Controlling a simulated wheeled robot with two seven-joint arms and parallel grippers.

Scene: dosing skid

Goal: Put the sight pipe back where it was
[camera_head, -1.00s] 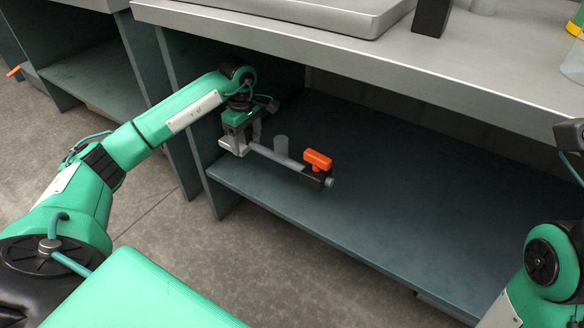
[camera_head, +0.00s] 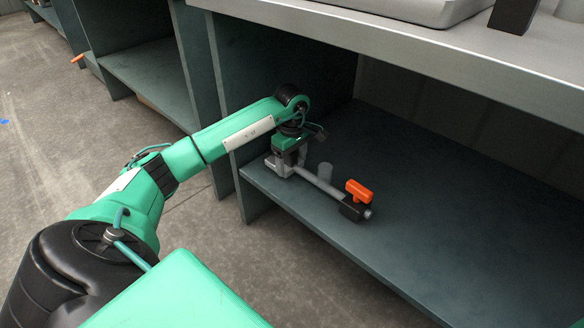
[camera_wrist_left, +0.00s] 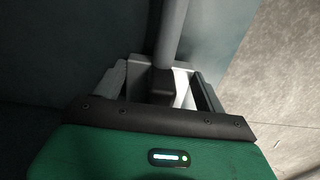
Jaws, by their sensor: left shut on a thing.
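The sight pipe appears to be the grey pipe (camera_head: 322,183) in the head view, with a black block and an orange handle (camera_head: 358,189) at its right end. My left gripper (camera_head: 281,166) is shut on its left end, inside the lower bay of the bench. The pipe lies roughly level, low over the shelf; I cannot tell whether it touches the shelf. In the left wrist view, the pipe (camera_wrist_left: 171,32) runs up and away from between the fingers of my left gripper (camera_wrist_left: 165,78). The fingers partly hide the gripped end. My right gripper is not in view.
The dark shelf (camera_head: 440,215) is bare to the right. A short grey cylinder (camera_head: 325,171) shows just behind the pipe; I cannot tell whether it is attached. The bench top (camera_head: 420,60) overhangs, and an upright panel (camera_head: 226,120) bounds the bay at left.

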